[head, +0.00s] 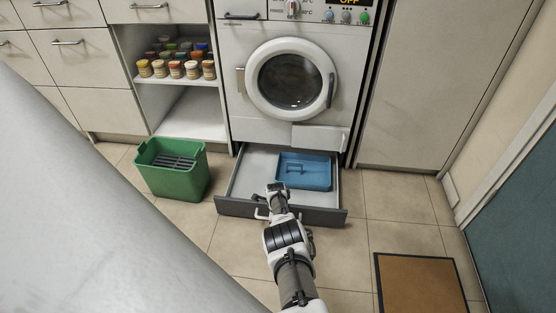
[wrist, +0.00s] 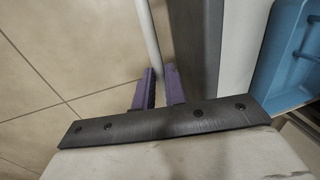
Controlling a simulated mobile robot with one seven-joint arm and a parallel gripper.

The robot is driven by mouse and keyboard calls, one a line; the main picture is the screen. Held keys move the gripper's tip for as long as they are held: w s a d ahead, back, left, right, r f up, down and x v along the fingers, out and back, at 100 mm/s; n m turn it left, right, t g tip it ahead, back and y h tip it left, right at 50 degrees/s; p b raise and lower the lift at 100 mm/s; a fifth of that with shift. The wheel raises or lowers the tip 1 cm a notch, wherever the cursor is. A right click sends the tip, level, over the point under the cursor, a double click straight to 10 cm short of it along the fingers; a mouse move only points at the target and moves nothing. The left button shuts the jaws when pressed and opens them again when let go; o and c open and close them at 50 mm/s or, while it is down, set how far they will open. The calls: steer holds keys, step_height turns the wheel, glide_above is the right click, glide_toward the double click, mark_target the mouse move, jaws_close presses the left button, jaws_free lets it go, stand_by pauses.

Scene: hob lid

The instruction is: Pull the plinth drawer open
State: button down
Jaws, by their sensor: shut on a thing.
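The plinth drawer (head: 326,216), with a dark grey front, is pulled well out beneath the washing machine. Its pale inside shows in the head view. My gripper (wrist: 158,90) is at the drawer front, its purple fingers shut on the pale bar handle (wrist: 149,35). In the head view part of the handle (head: 261,213) shows left of my gripper, and my wrist hides the rest. The drawer front (wrist: 195,40) stands right beside the handle in the wrist view.
A blue tray (head: 317,174) lies in the drawer. A green bin (head: 183,181) stands on the floor to the left, close to the drawer. A brown mat (head: 421,285) lies at the lower right. Tiled floor (head: 385,212) right of the drawer is clear.

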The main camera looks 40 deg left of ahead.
steer(key=s+p, duration=0.1)
steer(key=s+d+p, duration=0.1)
steer(key=p, duration=0.1)
steer(key=s+d+p, duration=0.1)
steer(key=s, duration=0.1)
steer(key=shift+d, duration=0.25)
steer(key=shift+w, duration=0.1)
steer(key=c, duration=1.5)
jaws_free()
steer(key=shift+o, duration=0.2)
steer(key=shift+p, duration=0.3)
step_height(320, 180, up, 14)
steer(key=s+d+p, duration=0.1)
steer(key=s+p, duration=0.1)
steer(key=p, duration=1)
steer(key=shift+d+f, duration=0.2)
